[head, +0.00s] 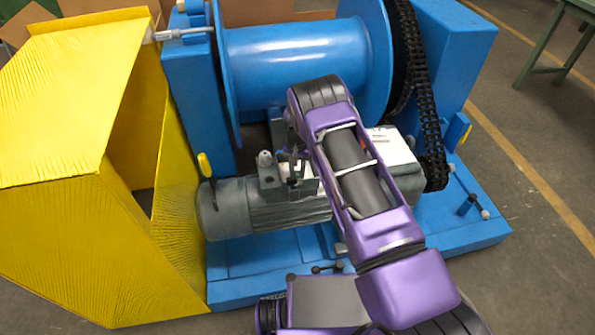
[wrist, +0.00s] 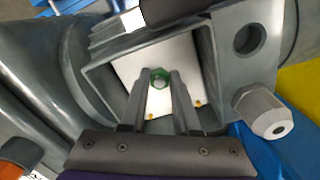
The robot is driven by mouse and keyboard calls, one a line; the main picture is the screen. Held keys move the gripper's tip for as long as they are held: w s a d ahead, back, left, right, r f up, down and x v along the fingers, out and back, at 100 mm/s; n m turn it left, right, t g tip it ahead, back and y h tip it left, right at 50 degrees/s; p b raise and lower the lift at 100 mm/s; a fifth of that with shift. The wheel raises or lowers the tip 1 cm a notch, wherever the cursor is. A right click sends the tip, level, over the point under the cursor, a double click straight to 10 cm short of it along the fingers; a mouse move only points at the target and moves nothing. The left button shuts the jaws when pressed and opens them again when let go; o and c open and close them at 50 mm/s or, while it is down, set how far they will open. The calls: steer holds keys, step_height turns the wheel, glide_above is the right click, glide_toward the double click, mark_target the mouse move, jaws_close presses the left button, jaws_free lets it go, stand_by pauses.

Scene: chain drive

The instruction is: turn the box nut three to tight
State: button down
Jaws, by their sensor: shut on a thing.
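In the wrist view, my gripper (wrist: 161,84) reaches into an open grey terminal box (wrist: 207,50) with a pale plate (wrist: 183,55) on its floor. The two fingers are close together, with their tips at a small round grey nut (wrist: 160,82) that has a green ring around it. The gripper is shut on this nut, which sits in the middle of the plate. The fingers hide part of the nut and plate. In the head view, the box is on the grey motor (head: 285,212), largely behind my purple arm.
A grey hex fitting (wrist: 262,113) sticks out of the box's side, near a round hole (wrist: 249,39). In the head view, a blue drum (head: 295,60) and black chain (head: 424,90) stand behind. A large yellow guard (head: 60,110) is at left. Open floor (head: 545,150) lies at right.

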mark_target(297, 174)
stand_by(0.3)
steer(key=c, duration=0.6)
jaws_free()
steer(key=shift+c, duration=0.2)
step_height(297, 174, up, 18)
steer(key=p, duration=0.2)
steer(key=shift+f, duration=0.25)
